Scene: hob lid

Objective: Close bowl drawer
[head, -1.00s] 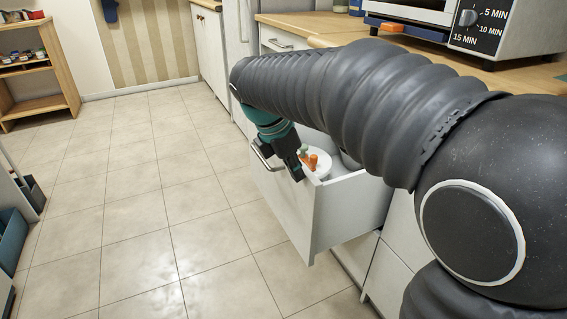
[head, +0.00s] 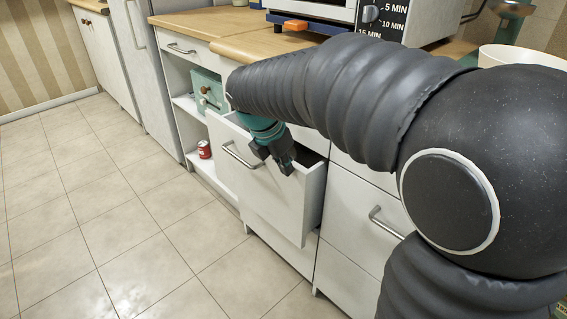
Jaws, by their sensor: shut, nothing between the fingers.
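The bowl drawer (head: 265,195) is a white drawer in the lower cabinet, pulled partly out, with a metal bar handle (head: 238,156) on its front. My gripper (head: 283,167) is dark, below a teal wrist, and is shut and empty. It is at the top edge of the drawer front, to the right of the handle. I cannot tell whether it touches the front. My arm hides most of the drawer's inside, and no bowl shows now.
A closed drawer (head: 375,215) with a bar handle is at the right. Open shelves at the left hold a green box (head: 208,90) and a red can (head: 204,149). A toaster oven (head: 325,14) stands on the wooden counter above. The tiled floor (head: 120,220) in front is clear.

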